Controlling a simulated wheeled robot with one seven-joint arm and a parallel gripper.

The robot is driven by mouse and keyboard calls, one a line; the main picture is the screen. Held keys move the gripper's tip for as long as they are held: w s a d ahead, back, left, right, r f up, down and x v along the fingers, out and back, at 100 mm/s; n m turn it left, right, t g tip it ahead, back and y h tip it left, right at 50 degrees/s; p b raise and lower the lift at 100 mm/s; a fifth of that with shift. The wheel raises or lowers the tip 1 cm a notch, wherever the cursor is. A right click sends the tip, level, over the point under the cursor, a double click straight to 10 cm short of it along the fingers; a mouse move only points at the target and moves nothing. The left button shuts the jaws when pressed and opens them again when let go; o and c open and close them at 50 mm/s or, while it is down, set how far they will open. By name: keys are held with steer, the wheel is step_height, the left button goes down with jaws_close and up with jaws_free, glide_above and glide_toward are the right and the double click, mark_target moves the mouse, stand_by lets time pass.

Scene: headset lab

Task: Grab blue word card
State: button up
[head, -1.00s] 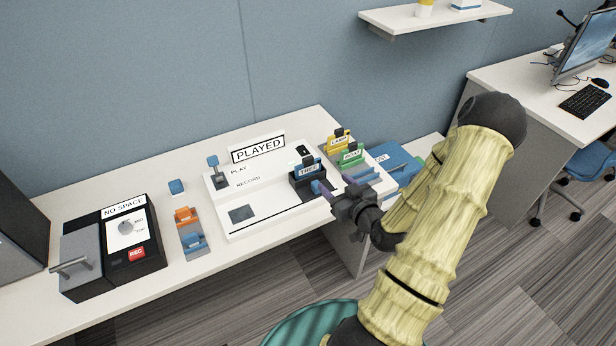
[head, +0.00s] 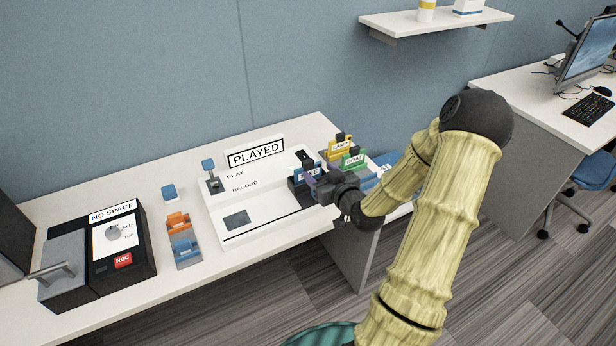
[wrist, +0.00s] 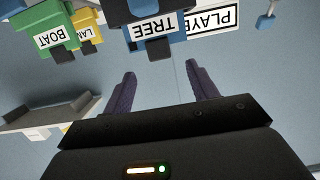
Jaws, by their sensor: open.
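The blue word card (head: 300,174) stands upright in the black slot of the white player unit (head: 222,207). In the wrist view the blue card (wrist: 157,32) reads TREE and is upside down, just beyond the fingertips. My gripper (head: 314,180) is at the right end of the player, close to the card and partly covering it. In the wrist view my gripper (wrist: 160,80) shows its two purple fingers apart with nothing between them. I cannot tell whether a finger touches the card.
A yellow LAMP card (head: 339,147) and a green BOAT card (head: 353,160) stand close behind my gripper. A black recorder box (head: 121,250) and orange-blue holder (head: 182,240) stand left.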

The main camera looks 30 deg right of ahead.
mark_target(309, 163)
steer(key=shift+w+a+f, duration=0.1)
steer(key=shift+w+f, duration=0.1)
steer(key=shift+w, duration=1)
steer(key=shift+w+f+p, duration=0.25)
steer(key=shift+w+p, duration=0.1)
steer(key=shift+w, duration=0.95)
steer(key=shift+w+f+p, duration=0.2)
steer(key=shift+w+p, duration=0.15)
steer(key=shift+w, duration=0.95)
jaws_close()
step_height(309, 163, up, 10)
